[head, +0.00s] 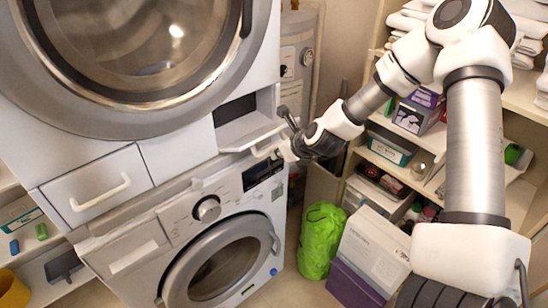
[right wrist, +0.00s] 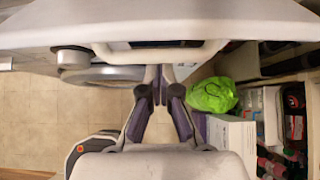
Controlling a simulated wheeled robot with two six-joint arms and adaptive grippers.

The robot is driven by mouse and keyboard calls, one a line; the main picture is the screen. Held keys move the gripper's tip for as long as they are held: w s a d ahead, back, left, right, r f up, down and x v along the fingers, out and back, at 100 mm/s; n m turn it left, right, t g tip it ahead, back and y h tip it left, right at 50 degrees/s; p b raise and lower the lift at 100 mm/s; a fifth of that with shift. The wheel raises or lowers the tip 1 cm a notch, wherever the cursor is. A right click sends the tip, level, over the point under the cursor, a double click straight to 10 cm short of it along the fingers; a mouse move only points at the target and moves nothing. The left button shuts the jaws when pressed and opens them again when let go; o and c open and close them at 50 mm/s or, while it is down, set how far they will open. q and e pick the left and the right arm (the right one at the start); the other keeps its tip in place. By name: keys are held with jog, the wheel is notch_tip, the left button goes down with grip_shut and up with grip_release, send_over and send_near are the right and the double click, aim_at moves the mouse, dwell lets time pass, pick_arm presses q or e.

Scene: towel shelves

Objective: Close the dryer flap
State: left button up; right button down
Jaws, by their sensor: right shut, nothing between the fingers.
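The dryer (head: 130,50) stands on top of the washing machine (head: 225,225). Its flap (head: 250,128), a white panel below the round door at the right, hangs open under a dark opening (head: 235,108). My right gripper (head: 284,150) is at the flap's right front end, close to its handle. In the right wrist view the flap (right wrist: 60,35) spans the top with its white handle (right wrist: 165,58). The shut, empty fingers (right wrist: 160,82) point at the handle; I cannot tell whether they touch it. My left gripper is out of view.
A closed drawer (head: 97,185) with a white handle is left of the opening. A green bag (head: 320,240) and a white box (head: 375,250) stand on the floor at the right. Shelves with boxes and towels (head: 525,30) line the right side.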

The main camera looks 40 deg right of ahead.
aim_at(267, 131)
notch_tip(267, 131, up, 2)
jog(key=shift+w+g+p, duration=0.15)
jog(key=shift+g+p, duration=0.2)
jog(key=shift+g, duration=0.05)
jog(key=shift+w+r, duration=0.1)
jog(key=shift+r, duration=0.25)
jog(key=w+r, duration=0.2)
jog(key=r, duration=0.1)
jog(key=w+r, duration=0.2)
jog(key=shift+a+r+p, duration=0.1)
jog(key=shift+a+p, duration=0.05)
jog(key=shift+p, duration=0.15)
jog(key=shift+w+r, duration=0.6)
jog(key=shift+w, duration=0.15)
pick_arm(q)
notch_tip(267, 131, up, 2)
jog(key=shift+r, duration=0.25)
pick_arm(e)
jog(key=shift+w+r, duration=0.1)
jog(key=shift+r, duration=0.05)
